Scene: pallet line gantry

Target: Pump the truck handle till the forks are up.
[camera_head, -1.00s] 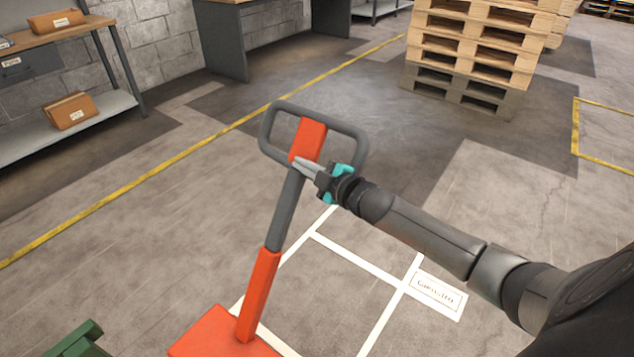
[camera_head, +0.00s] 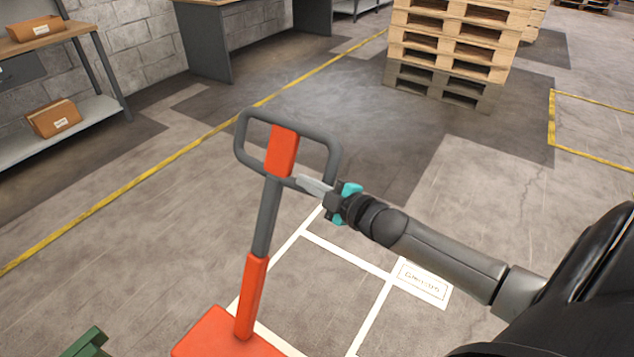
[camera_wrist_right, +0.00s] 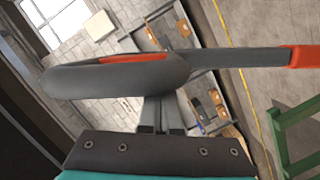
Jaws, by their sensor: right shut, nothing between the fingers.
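The truck handle (camera_head: 267,215) stands up from the orange truck body (camera_head: 222,335) in the lower middle of the head view. It has a grey loop on top with an orange centre piece (camera_head: 282,150), a grey shaft and an orange lower sleeve. My right gripper (camera_head: 305,183) is shut and empty, its fingertips at the lower right of the loop. In the right wrist view the loop (camera_wrist_right: 120,75) lies across the fingers (camera_wrist_right: 162,115) and hides their tips, so I cannot tell whether they touch it. The forks and my left gripper are not in view.
A pallet stack (camera_head: 455,50) stands at the back right. A shelf bench (camera_head: 55,120) with brown boxes is at the left along the wall. A green frame (camera_head: 86,343) shows at the bottom left. White lines and a label (camera_head: 423,283) mark the open floor.

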